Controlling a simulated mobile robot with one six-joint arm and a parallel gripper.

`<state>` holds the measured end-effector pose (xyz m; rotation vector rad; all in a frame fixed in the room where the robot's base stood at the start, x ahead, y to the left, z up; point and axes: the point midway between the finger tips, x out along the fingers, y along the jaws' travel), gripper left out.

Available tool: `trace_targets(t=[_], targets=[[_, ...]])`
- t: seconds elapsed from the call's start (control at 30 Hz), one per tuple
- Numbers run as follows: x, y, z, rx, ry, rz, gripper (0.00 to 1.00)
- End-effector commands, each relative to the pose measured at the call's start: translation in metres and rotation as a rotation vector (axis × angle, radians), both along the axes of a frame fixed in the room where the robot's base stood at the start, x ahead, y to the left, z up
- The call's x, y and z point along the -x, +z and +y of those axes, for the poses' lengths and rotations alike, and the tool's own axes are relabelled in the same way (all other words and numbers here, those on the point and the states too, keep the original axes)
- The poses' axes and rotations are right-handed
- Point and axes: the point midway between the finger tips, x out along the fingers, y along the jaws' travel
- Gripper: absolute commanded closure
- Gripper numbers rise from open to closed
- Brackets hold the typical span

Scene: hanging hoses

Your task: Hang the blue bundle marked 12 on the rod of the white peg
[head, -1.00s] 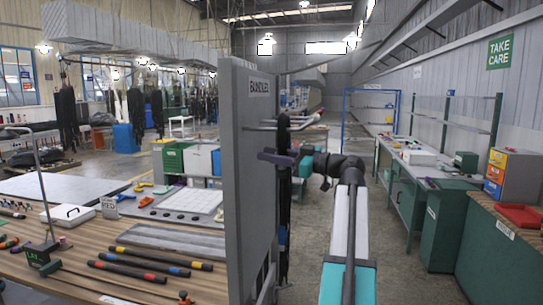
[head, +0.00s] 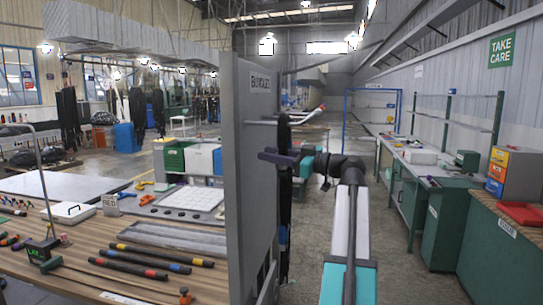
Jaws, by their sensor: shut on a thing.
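My gripper (head: 280,157) is at the right side of the grey panel, seen nearly edge-on, and is shut on a dark hanging bundle (head: 284,195). A blue band (head: 283,235) shows low on the bundle; I cannot read a number on it. The bundle hangs upright, and the gripper and panel edge hide part of it. A pale rod with a red tip (head: 308,114) sticks out to the right above my gripper. Another pale rod (head: 262,122) shows in front of the panel. I cannot tell which one is the white peg.
The grey panel (head: 248,200) has a label reading BUNDLES and stands close left of my arm. A wooden table (head: 90,283) with banded black hoses (head: 160,257) is at left. Green benches (head: 410,190) line the right wall. The aisle floor between is clear.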

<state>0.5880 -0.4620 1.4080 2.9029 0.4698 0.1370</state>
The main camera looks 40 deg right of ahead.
Motion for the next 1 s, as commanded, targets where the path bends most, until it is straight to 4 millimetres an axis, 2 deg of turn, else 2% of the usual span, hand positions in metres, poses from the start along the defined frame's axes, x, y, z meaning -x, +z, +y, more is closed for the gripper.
trace_targets(t=[0.23,0.27,0.4,0.8,1.0], targets=[[0.000,0.000,0.000,0.000,-0.001,0.000,1.00],[0.000,0.000,-0.001,0.000,-0.001,0.000,0.73],[0.000,0.000,0.000,0.000,-0.001,0.001,0.53],[0.001,-0.002,-0.001,0.000,-0.001,0.003,0.53],[0.010,-0.003,-0.004,-0.001,-0.002,0.002,0.53]])
